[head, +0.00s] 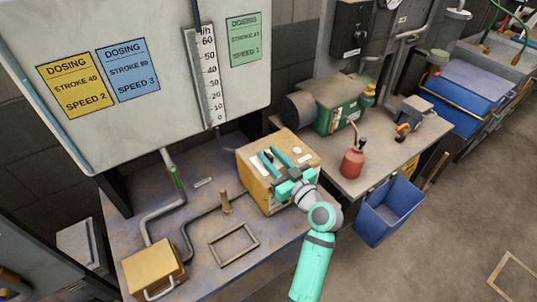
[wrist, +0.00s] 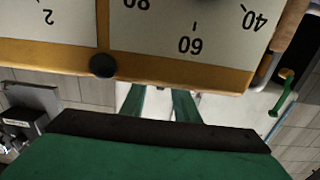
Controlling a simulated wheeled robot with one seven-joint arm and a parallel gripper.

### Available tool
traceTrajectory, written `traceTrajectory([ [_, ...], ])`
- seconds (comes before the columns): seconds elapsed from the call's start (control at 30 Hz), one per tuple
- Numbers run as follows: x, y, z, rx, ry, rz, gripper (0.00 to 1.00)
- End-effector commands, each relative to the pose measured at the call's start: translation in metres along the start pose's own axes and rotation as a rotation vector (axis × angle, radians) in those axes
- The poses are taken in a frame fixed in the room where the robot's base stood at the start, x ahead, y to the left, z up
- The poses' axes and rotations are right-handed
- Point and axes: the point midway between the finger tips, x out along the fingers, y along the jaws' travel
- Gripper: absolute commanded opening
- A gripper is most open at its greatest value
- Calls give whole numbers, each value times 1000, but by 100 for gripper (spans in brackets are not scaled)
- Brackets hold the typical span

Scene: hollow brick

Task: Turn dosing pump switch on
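The dosing pump (head: 256,188) is a yellow box on the metal bench, with light panels on its top. My gripper (head: 268,156) is over the pump's top, its two teal fingers apart with nothing visible between them. In the wrist view, the fingers of my gripper (wrist: 158,93) show a gap. Ahead of them is the pump's yellow edge (wrist: 190,77), with white dial faces (wrist: 165,35) marked with upside-down numbers. A round black part (wrist: 103,66) sits on the yellow frame. I cannot make out the switch or its position; contact is unclear.
The dosing board (head: 130,95) with coloured cards and a gauge (head: 207,75) stands behind. A smaller yellow box (head: 153,268) and pipes lie left on the bench. A green machine (head: 335,103), red oil can (head: 353,162) and blue bin (head: 390,212) are right.

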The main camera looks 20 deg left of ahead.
Motion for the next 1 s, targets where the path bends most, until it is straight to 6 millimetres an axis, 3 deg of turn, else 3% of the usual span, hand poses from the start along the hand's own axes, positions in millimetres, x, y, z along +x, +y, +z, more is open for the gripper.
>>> traceTrajectory([
  [0.43,11,-1,0,0,-1,-1,28],
  [0.57,11,-1,0,0,-1,0,0],
  [1.0,11,-1,0,0,-1,23,0],
])
